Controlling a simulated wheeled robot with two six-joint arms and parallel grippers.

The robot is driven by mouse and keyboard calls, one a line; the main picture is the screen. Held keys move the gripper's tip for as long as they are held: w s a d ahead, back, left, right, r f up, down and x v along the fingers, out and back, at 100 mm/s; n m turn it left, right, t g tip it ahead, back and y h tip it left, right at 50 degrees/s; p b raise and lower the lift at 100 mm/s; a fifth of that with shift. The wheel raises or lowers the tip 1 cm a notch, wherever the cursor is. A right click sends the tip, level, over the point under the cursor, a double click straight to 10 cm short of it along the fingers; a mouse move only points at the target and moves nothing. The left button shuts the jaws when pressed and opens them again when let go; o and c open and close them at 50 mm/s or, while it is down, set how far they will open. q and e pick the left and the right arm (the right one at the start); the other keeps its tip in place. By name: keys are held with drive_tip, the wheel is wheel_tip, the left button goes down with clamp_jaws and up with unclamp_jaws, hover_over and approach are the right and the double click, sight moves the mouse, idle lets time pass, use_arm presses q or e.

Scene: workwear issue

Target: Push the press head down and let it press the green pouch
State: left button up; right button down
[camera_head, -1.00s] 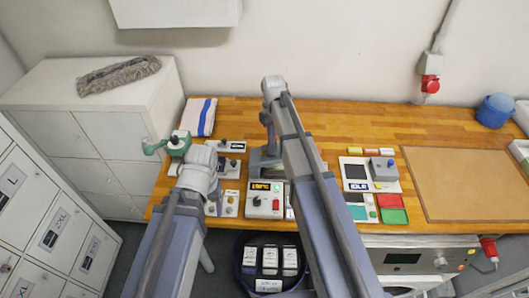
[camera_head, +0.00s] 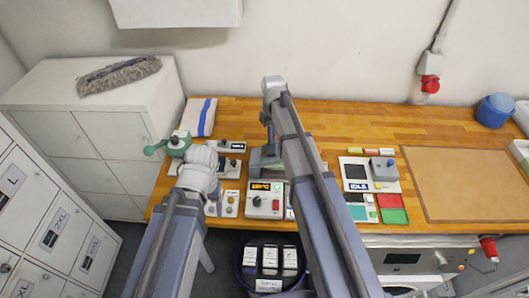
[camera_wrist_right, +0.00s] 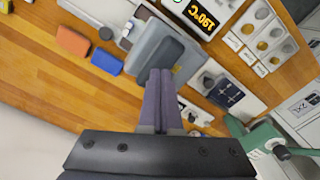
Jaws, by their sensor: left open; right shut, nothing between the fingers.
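The grey press head (camera_wrist_right: 168,58) is below my right gripper (camera_wrist_right: 160,76) in the right wrist view. The right fingers are shut, with their tips at the head's top; I cannot tell whether they touch it. In the head view the press (camera_head: 262,160) is partly hidden behind my right arm, with its control box (camera_head: 265,200) in front. I cannot make out the green pouch; the inside of the press is hidden. My left gripper (camera_head: 213,188) is over the left of the bench, its fingers mostly hidden by its wrist.
A device with a screen (camera_head: 370,173), red (camera_head: 394,216) and green trays, and a brown mat (camera_head: 470,185) are at the right. A dark bin (camera_head: 247,276) stands below the bench.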

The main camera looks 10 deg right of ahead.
drive_tip(key=shift+f, duration=0.1)
drive_tip(key=shift+f+b, duration=0.5)
drive_tip(key=shift+b, duration=0.1)
drive_tip(key=shift+r, duration=0.1)
